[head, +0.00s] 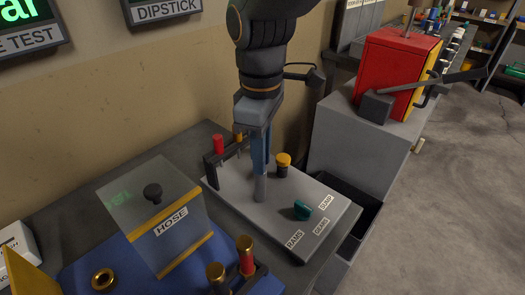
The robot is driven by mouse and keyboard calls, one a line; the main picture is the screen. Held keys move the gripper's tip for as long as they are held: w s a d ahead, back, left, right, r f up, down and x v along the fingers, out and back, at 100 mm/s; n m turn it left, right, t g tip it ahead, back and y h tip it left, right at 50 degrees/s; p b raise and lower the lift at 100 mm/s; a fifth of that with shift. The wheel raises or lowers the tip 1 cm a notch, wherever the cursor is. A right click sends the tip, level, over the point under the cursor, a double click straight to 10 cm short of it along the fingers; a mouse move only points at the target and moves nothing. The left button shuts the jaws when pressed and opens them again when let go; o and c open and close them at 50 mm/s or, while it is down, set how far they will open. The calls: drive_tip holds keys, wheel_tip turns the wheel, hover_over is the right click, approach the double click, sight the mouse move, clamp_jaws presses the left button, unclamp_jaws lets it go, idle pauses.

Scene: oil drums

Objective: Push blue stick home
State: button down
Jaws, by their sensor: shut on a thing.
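The blue stick (259,153) stands nearly upright, its upper end at my gripper (258,128), which points down and is shut on it. The stick's lower end meets a grey upright piece (260,188) on the light grey panel (233,192). How deep it sits there cannot be told. My gripper hides the top of the stick.
A rack with a red-topped piece (218,145) stands close on the left. A yellow knob (283,161) and a green knob (302,209) are on the panel. A clear cover (150,210) stands left. A red box (395,85) is at the right.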

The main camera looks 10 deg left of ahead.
drive_tip(key=shift+f, duration=0.1)
drive_tip(key=c, duration=1.6)
unclamp_jaws()
wheel_tip(320, 180, up, 7)
drive_tip(key=shift+r+b, duration=0.15)
drive_tip(key=shift+b, duration=0.2)
drive_tip(key=w+d+f+m, duration=0.2)
drive_tip(key=d+f+m, duration=0.2)
drive_tip(key=d, duration=0.3)
drive_tip(key=w+d+f+m, duration=0.2)
drive_tip(key=d+f+m, duration=0.15)
drive_tip(key=d, duration=0.35)
drive_tip(key=s+d+f+m, duration=0.1)
drive_tip(key=d+f+m, duration=0.2)
drive_tip(key=d, duration=0.2)
drive_tip(key=s+d+f+m, duration=0.1)
drive_tip(key=d+f+m, duration=0.2)
drive_tip(key=d, duration=0.3)
drive_tip(key=s+d+f+m, duration=0.1)
drive_tip(key=d+f+m, duration=0.1)
drive_tip(key=d, duration=0.3)
drive_tip(key=shift+s+d+f+m, duration=0.25)
drive_tip(key=shift+s+f+m, duration=0.15)
drive_tip(key=shift+m, duration=0.35)
